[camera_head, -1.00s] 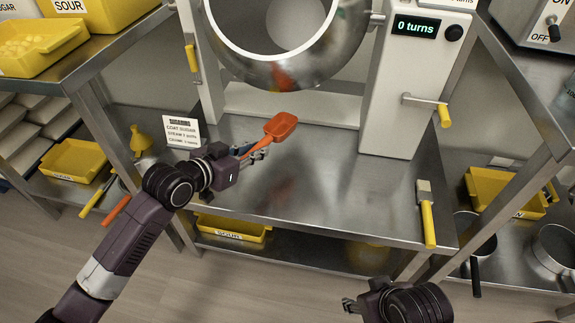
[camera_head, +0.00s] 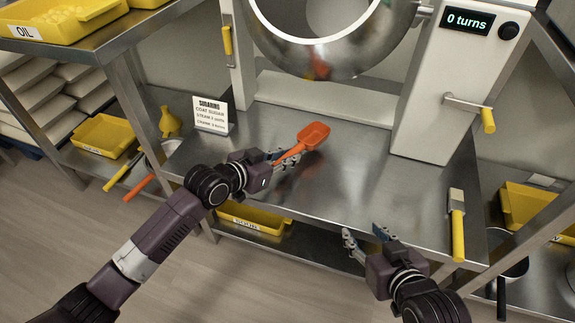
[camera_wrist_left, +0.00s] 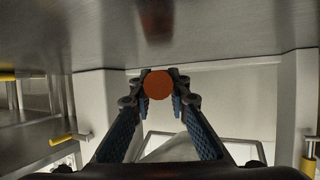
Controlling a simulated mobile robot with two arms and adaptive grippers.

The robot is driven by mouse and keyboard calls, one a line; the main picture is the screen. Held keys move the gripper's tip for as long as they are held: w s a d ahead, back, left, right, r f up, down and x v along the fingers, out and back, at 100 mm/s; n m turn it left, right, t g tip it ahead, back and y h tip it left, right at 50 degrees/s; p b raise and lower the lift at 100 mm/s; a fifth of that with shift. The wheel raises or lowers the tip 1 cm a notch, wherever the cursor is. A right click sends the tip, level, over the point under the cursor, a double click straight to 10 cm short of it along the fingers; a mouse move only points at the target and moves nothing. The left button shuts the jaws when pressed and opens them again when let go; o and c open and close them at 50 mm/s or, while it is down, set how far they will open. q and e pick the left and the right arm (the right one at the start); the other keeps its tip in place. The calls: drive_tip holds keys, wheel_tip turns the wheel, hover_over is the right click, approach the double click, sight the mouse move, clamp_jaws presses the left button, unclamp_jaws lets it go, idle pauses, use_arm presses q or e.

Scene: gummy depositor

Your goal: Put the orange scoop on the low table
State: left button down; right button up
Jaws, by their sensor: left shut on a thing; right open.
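The orange scoop (camera_head: 312,136) is in my left gripper (camera_head: 288,158), over the steel low table (camera_head: 345,172) in front of the drum machine. The gripper is shut on its handle, and the scoop's head points up and right. I cannot tell whether the scoop touches the table. In the left wrist view the handle's round orange end (camera_wrist_left: 158,85) sits between the two fingers. My right gripper (camera_head: 366,238) is open and empty at the table's front edge.
A sign card (camera_head: 211,115) stands at the table's left. A yellow-handled brush (camera_head: 457,225) lies near the right edge. The drum (camera_head: 325,45) and its white housing (camera_head: 437,95) stand behind. A yellow bin (camera_head: 250,217) sits on the shelf below. The table's middle is clear.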

sight(287, 171)
use_arm(q)
wheel_tip(287, 171, down, 3)
drive_tip(key=shift+b, duration=0.4)
use_arm(e)
drive_tip(key=w+a+r+t+y, duration=0.1)
drive_tip(key=w+r+t, duration=0.1)
drive_tip(key=r, duration=0.3)
drive_tip(key=shift+w+a+r+t, duration=0.15)
drive_tip(key=shift+w+a+t, duration=0.2)
drive_tip(key=shift+w, duration=0.5)
use_arm(q)
drive_tip(key=shift+f, duration=0.2)
use_arm(e)
drive_tip(key=shift+r+t, duration=0.15)
drive_tip(key=shift+t, duration=0.1)
use_arm(q)
drive_tip(key=c, duration=1.8)
unclamp_jaws()
drive_tip(key=shift+c, duration=0.2)
use_arm(e)
drive_tip(key=shift+w, duration=0.1)
use_arm(q)
drive_tip(key=shift+r, duration=0.15)
